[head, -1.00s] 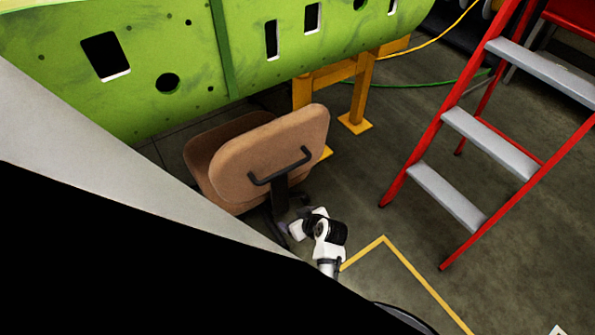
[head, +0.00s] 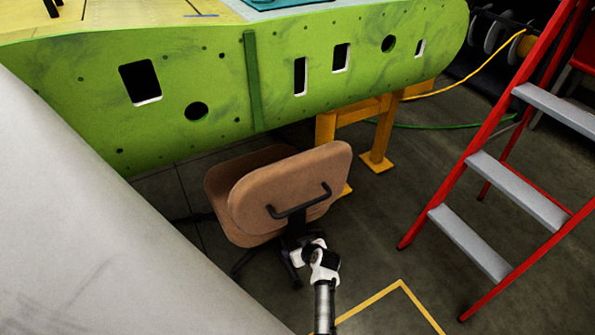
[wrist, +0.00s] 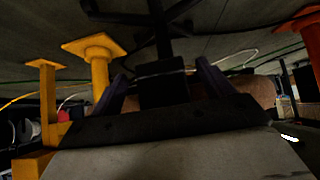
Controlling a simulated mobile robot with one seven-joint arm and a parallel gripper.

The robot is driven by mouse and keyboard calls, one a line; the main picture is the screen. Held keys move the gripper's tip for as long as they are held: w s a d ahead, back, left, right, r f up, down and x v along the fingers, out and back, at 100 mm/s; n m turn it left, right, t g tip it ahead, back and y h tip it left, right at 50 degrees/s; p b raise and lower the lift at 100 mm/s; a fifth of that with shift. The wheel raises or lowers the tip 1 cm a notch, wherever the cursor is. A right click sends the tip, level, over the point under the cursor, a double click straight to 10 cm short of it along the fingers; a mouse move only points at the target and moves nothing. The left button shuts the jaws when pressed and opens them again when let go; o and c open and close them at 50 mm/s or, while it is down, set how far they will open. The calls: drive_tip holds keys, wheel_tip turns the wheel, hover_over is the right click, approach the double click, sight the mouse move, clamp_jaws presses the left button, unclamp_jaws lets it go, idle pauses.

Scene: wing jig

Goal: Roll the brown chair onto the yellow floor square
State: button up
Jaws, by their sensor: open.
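The brown chair (head: 290,190) stands in front of the green wing panel, its back turned to me. A black handle bar (head: 299,203) crosses its back, and part of its dark wheeled base shows below. My gripper (head: 309,245) is at the dark post under the handle. In the wrist view, my gripper (wrist: 161,80) is open, with a dark block of the chair between or just beyond its fingers. I cannot tell whether they touch. The yellow floor square (head: 370,302) shows only as an outlined corner at the bottom, nearer me than the chair.
The green wing panel (head: 225,85) on a yellow trestle (head: 378,140) stands behind the chair. A red ladder (head: 455,170) with grey steps stands at the right. A large pale grey surface (head: 90,230) fills the lower left. Floor between chair and ladder is clear.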

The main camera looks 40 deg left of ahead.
drive_tip(key=shift+x, duration=0.75)
clamp_jaws()
